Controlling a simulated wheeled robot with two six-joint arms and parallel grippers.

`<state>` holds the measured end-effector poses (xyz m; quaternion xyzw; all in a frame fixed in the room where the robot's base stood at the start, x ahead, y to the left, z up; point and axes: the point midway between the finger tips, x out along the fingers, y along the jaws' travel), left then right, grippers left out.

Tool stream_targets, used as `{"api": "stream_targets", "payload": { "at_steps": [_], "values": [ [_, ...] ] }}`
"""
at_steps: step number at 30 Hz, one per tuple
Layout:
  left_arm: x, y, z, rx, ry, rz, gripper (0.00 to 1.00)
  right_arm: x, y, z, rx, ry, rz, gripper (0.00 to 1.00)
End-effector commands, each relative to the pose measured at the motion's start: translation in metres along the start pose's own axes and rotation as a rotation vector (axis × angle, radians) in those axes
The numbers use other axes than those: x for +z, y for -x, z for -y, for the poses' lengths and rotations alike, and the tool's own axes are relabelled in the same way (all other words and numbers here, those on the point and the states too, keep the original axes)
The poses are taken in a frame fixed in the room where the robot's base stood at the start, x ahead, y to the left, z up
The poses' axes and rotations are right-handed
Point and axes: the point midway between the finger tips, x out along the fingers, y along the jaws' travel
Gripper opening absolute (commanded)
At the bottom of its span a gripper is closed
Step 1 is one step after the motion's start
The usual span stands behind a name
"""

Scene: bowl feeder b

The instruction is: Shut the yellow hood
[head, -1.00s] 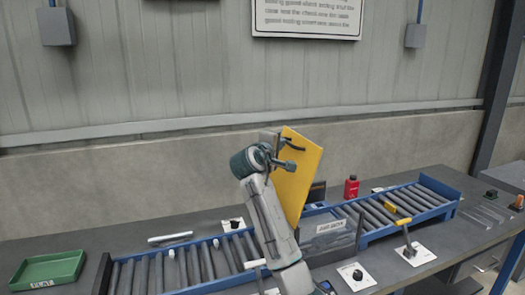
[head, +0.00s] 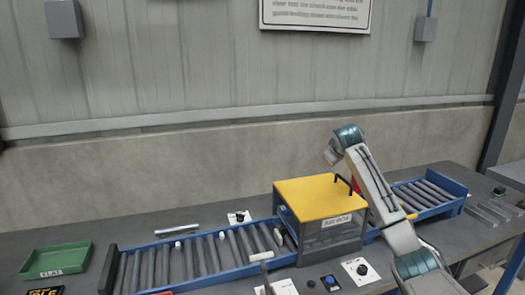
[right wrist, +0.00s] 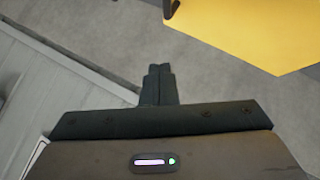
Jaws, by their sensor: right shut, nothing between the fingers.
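The yellow hood (head: 312,197) lies flat on top of the grey box with a printed label (head: 335,233), over the roller conveyor. I see no gap under its front edge. The hood also shows at the upper right of the right wrist view (right wrist: 262,32). My right gripper (right wrist: 158,72) is shut and empty, apart from the hood. In the head view my right wrist is above and behind the hood's right part, and the fingertips are hard to make out.
The blue-framed roller conveyor (head: 150,245) runs left and right of the box, with small white pieces on its left part. A green tray (head: 55,262) sits at the far left. A black knob on a white plate (head: 361,270) stands in front of the box.

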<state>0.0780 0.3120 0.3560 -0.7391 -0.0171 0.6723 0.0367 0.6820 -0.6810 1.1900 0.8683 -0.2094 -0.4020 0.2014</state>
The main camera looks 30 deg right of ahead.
Motion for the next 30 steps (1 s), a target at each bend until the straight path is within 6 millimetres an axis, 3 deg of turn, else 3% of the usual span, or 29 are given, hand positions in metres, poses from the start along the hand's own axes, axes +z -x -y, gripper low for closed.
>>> {"api": "stream_targets", "payload": {
  "at_steps": [3,12,30],
  "values": [
    [0.000,-0.009,-0.001,0.000,0.000,-0.001,0.48,0.020,-0.019,-0.003,-0.068,-0.068,0.004,0.00],
    [-0.002,-0.018,-0.002,0.000,0.000,-0.004,0.48,0.048,-0.050,0.002,-0.177,-0.170,0.001,0.00],
    [-0.004,-0.021,-0.002,0.001,0.001,-0.007,0.48,0.063,-0.065,0.006,-0.177,-0.167,0.003,0.00]
  ]
}}
